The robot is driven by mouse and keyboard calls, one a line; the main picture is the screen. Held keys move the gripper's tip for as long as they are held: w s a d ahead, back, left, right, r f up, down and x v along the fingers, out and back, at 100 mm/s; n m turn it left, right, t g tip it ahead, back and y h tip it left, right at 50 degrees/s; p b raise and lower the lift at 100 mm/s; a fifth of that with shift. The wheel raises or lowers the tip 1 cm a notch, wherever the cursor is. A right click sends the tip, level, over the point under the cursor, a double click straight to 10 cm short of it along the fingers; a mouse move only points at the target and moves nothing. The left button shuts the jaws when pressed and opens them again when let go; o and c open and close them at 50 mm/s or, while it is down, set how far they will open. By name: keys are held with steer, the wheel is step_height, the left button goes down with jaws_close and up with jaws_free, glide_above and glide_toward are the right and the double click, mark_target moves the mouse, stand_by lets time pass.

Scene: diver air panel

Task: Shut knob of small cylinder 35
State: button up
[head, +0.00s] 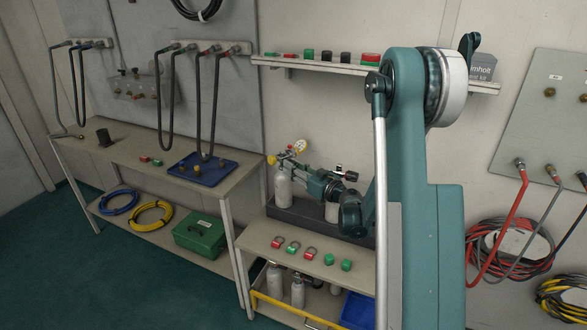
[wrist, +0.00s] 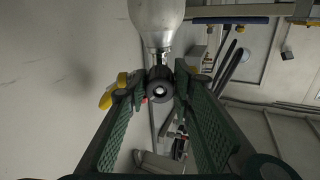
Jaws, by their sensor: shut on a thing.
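My gripper's two green padded fingers (wrist: 159,82) are shut on this knob, one on each side. A yellow part (wrist: 112,93) shows beside the left finger. I cannot read a number on the cylinder.
A second cylinder (head: 332,212) stands to the right, partly hidden by my gripper, with a valve above it. The bench (head: 262,238) holds several red and green shackle-like pieces and green caps. A shelf (head: 330,67) with small parts runs above.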

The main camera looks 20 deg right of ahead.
steer(key=m+b, duration=0.1)
steer(key=m, duration=0.3)
steer(key=shift+m+b, duration=0.3)
steer(key=shift+m, duration=1.7)
steer(key=o, duration=0.9)
steer(key=shift+s, duration=0.1)
steer(key=v, duration=1.1)
steer(key=shift+s+d, duration=0.2)
steer(key=shift+s, duration=0.15)
